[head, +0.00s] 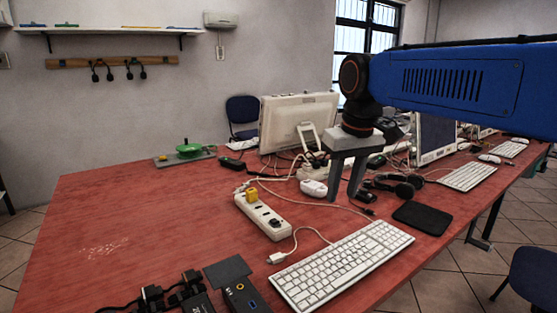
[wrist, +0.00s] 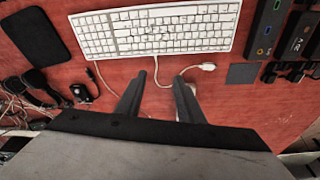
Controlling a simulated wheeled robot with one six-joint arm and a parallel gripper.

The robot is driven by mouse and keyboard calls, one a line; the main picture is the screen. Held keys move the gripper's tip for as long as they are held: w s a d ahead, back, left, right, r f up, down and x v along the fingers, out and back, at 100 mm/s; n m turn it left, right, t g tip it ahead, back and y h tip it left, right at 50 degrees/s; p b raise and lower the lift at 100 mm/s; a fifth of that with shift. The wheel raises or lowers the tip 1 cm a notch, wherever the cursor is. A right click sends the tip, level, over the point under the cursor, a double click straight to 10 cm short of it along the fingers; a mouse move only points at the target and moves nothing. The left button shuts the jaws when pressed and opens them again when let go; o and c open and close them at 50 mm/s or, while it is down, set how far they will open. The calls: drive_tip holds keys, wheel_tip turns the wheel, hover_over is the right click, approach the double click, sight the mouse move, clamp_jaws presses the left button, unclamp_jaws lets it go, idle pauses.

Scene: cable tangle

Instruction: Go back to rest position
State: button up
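My gripper (head: 345,197) points down above the red table (head: 110,230), its two grey fingers apart with nothing held between them. In the wrist view my gripper (wrist: 160,79) is also open, with red table and a thin white cable seen between and beyond the fingers. The white power strip (head: 262,215), with a yellow plug (head: 252,196) in it, lies to the left of my gripper. A white cable with a connector (head: 276,258) lies loose beside the white keyboard (head: 343,265). The connector (wrist: 208,67) also shows in the wrist view.
Headphones (head: 402,184), a black mouse pad (head: 422,217) and a white mouse (head: 313,188) lie near my gripper. A monitor (head: 298,120) and tangled cables stand behind. Dark adapters (head: 180,292) lie at the front. The table's left part is mostly clear.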

drive_tip(key=s+d+f+m+t, duration=0.1)
drive_tip(key=s+d+f+m, duration=0.1)
drive_tip(key=s+d+f, duration=0.5)
drive_tip(key=s+d+f+m+t, duration=0.1)
drive_tip(key=s+d+f+m, duration=0.1)
drive_tip(key=s+d+f, duration=0.5)
drive_tip(key=s+f, duration=0.5)
drive_tip(key=s, duration=0.1)
drive_tip(key=shift+s+f+t+h, duration=0.25)
drive_tip(key=shift+f+t+h, duration=0.05)
drive_tip(key=shift+t+h, duration=0.1)
